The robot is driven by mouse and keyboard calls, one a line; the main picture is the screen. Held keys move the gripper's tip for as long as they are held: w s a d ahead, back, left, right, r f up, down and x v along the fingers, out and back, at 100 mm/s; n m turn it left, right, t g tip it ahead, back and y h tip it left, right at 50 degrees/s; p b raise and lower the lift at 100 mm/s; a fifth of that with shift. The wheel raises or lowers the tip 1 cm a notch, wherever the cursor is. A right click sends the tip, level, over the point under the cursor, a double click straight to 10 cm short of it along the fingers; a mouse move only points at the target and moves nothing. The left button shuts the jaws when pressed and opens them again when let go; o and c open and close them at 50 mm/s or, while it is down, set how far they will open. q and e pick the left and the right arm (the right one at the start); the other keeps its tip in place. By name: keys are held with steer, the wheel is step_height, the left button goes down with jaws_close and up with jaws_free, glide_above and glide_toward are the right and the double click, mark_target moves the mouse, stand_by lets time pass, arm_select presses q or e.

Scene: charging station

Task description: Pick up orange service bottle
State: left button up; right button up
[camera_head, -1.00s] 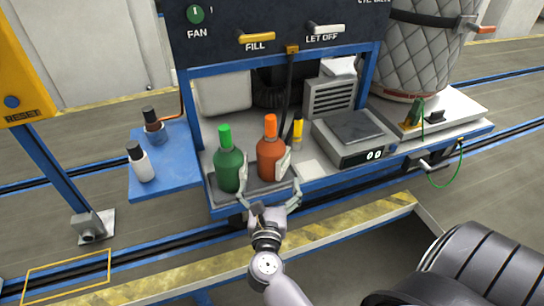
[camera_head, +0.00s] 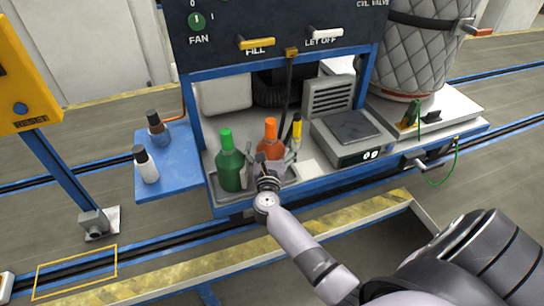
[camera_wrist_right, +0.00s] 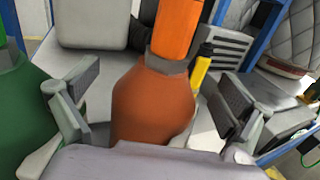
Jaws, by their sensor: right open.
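The orange service bottle (camera_head: 270,143) stands upright on the blue station's lower shelf, right of a green bottle (camera_head: 230,168). My right gripper (camera_head: 269,158) is at the orange bottle, and its wrist hides the bottle's lower part in the head view. In the right wrist view, the orange bottle (camera_wrist_right: 155,100) stands between the two fingers of my open right gripper (camera_wrist_right: 152,95), with visible gaps at both sides. The green bottle (camera_wrist_right: 28,115) is just outside the left finger. My left gripper is not in view.
A yellow bottle with a black cap (camera_head: 296,130) stands close on the right. A scale (camera_head: 352,138) is farther right. Two small bottles stand on the blue side shelf (camera_head: 180,172) at left. A yellow-striped ledge (camera_head: 230,253) runs in front.

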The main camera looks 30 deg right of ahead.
steer(key=shift+w+d, duration=0.3)
steer(key=shift+w, duration=0.1)
steer(key=shift+s, duration=0.1)
steer(key=shift+c, duration=0.8)
jaws_close()
steer(key=shift+r, duration=0.1)
